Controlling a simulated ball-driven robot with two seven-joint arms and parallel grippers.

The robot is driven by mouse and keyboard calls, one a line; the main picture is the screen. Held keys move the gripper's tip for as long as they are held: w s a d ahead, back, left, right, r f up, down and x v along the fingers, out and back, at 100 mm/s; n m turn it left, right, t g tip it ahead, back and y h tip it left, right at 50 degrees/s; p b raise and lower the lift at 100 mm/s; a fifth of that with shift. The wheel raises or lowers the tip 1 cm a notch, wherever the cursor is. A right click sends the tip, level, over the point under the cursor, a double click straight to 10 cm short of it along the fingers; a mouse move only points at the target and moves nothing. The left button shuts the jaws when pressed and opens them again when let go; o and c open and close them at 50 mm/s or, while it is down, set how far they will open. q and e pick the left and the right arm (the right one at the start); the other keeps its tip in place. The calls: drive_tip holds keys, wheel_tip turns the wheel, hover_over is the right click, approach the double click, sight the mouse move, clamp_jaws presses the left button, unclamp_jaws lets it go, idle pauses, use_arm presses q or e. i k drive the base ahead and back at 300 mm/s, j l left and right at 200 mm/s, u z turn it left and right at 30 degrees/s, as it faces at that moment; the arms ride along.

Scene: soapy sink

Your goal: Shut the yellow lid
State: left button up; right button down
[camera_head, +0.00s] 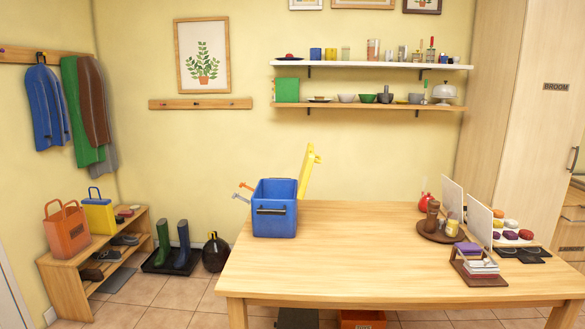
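The yellow lid (307,172) stands raised at the right rear of a blue box (274,220), tilted slightly to the right, with a small yellow tab near its top. The lid's lower part is hidden behind the box, so I cannot see its hinge. The blue box sits at the left back edge of the wooden table (380,260) and has a dark handle on its front. Its top looks open, but its contents are hidden. Neither of my grippers is in view.
A brown round tray (437,231) with bottles, white panels (479,221) and a napkin holder (478,265) stand on the table's right. The table's middle and front left are clear.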

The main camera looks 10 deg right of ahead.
sight(310, 156)
drive_tip(key=i+j, duration=0.25)
drive_tip(key=j, duration=0.2)
drive_tip(key=i+j, duration=0.25)
drive_tip(key=j, duration=0.15)
drive_tip(key=i+j, duration=0.25)
drive_tip(key=j, duration=0.2)
